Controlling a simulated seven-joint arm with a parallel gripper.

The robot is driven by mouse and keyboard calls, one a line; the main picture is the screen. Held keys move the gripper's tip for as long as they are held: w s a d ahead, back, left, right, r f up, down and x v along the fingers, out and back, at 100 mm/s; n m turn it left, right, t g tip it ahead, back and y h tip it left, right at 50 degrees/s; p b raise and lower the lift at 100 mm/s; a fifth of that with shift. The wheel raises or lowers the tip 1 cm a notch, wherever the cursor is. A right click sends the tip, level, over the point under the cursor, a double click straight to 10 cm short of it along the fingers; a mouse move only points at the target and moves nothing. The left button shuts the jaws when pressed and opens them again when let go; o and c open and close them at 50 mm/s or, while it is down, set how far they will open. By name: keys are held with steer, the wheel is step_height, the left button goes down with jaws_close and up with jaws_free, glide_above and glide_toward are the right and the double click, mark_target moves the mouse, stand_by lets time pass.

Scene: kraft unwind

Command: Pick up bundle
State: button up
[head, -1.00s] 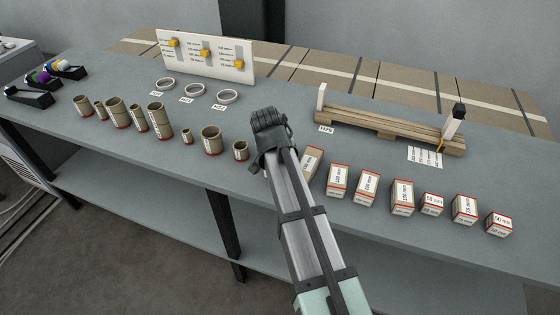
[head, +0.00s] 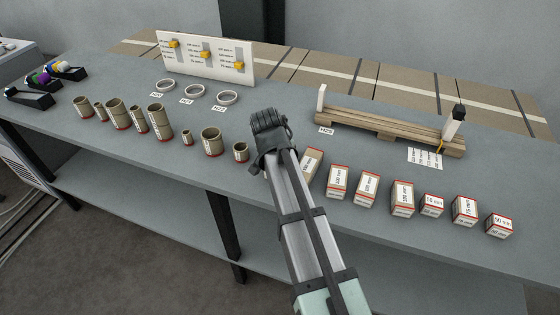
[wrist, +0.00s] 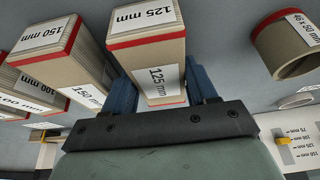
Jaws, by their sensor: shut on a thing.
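My gripper (head: 268,122) stands over the row of labelled blocks near the front edge of the bench. In the wrist view its two blue fingers (wrist: 162,88) are shut on the 125 mm bundle (wrist: 150,55), a kraft-brown block with a red band and white labels, one finger on each side. In the head view my arm and gripper hide this bundle. The 150 mm bundle (wrist: 55,52) stands beside it in the wrist view, close to the left finger. I cannot tell whether the held bundle touches the bench.
More labelled blocks (head: 403,197) stand to the right and several brown tubes (head: 211,141) to the left. A wooden pallet rack (head: 385,125) is behind on the right. A white board with yellow sliders (head: 206,57) and white rings (head: 195,92) are further back.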

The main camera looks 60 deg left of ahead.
steer(key=shift+r, duration=0.1)
step_height(320, 180, up, 9)
steer(key=shift+f, duration=0.15)
steer(key=shift+w+r, duration=0.1)
steer(key=shift+r, duration=0.2)
steer(key=w+r+m+h, duration=0.1)
steer(key=w+r+m, duration=0.2)
steer(key=w, duration=2.4)
steer(key=a+r+n+g, duration=0.2)
steer(key=a+n, duration=0.3)
steer(key=n, duration=0.5)
steer(key=w+a+r+n+g+y, duration=0.1)
steer(key=a+n+g, duration=0.3)
steer(key=n, duration=0.7)
steer(key=shift+a+r+n+g, duration=0.3)
steer(key=shift+a+r, duration=0.4)
steer(key=shift+a, duration=0.1)
